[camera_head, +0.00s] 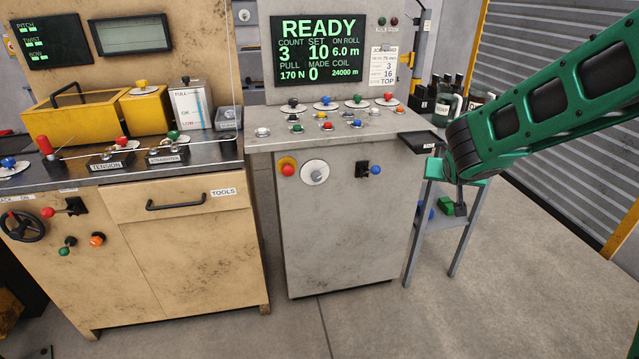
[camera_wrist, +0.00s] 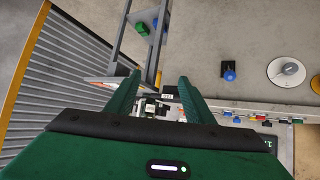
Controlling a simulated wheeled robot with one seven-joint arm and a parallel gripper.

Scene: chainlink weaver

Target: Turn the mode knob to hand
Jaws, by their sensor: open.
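A round pale dial plate with a grey knob (camera_head: 314,173) is on the front of the grey cabinet. It also shows at the right of the wrist view (camera_wrist: 286,71). I cannot read a mode or hand label on it, and several small knobs sit on the sloped console above (camera_head: 325,116), so I cannot tell for sure which is the mode knob. My gripper (camera_wrist: 158,95) is open and empty in the wrist view, with its two green fingers apart. It is away from the dial, to the right of the cabinet. In the head view its fingers are mostly hidden.
A red knob on a yellow plate (camera_head: 288,169) is left of the dial, and a blue-knobbed lever (camera_head: 375,169) is right of it. A grey stand (camera_head: 432,225) is under my arm. The floor before the cabinet (camera_head: 370,325) is clear. A tan bench (camera_head: 200,262) stands left.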

